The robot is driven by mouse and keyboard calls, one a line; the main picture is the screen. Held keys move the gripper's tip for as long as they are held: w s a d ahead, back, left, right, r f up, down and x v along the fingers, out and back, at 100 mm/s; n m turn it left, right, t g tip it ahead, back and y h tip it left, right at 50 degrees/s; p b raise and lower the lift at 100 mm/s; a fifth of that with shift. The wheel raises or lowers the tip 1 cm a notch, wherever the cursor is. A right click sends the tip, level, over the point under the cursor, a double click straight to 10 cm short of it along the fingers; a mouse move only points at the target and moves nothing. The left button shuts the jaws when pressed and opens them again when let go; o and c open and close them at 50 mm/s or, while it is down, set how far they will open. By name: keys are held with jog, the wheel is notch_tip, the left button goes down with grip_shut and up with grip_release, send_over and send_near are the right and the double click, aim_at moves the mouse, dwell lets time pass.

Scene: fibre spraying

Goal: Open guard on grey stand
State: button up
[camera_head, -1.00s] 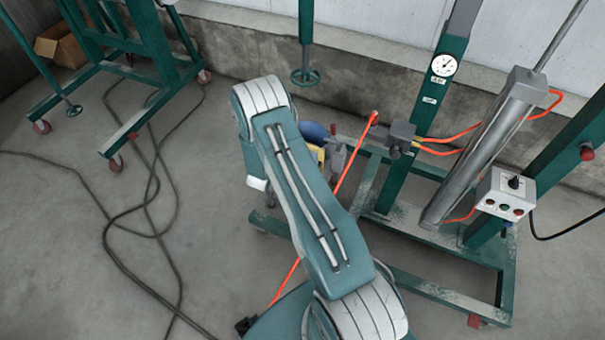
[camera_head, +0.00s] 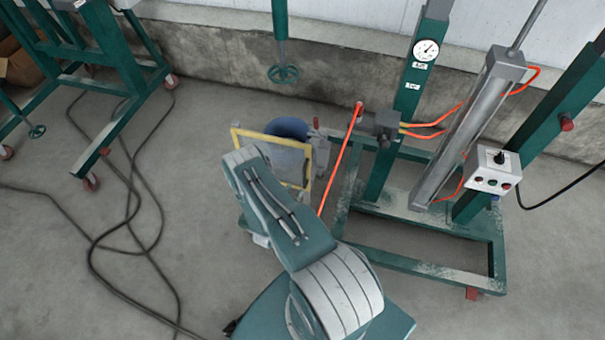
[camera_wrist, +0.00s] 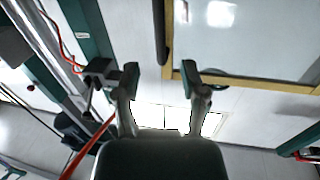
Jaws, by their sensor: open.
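The guard (camera_head: 309,181) is a yellow frame around a see-through panel, in the middle of the head view, with its lower part behind my arm. In the wrist view its yellow frame (camera_wrist: 240,82) fills the upper right, and a dark upright bar (camera_wrist: 159,30) runs beside its left post. My gripper (camera_wrist: 160,80) is open and empty, its two fingers apart below that bar in the picture. Whether the bar lies between the fingers in depth I cannot tell. In the head view my gripper is hidden behind my arm. The grey stand is mostly hidden behind the guard.
A blue round container (camera_head: 288,128) shows behind the guard. To the right stands a green frame (camera_head: 430,272) with a grey cylinder (camera_head: 460,135), gauge (camera_head: 426,50), control box (camera_head: 495,169) and orange hoses (camera_head: 348,150). Black cables lie on the open floor at left.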

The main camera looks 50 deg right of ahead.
aim_at(304, 176)
jog(key=x, duration=0.8)
jog(key=shift+w+d, duration=0.1)
jog(key=shift+d, duration=0.05)
grip_shut()
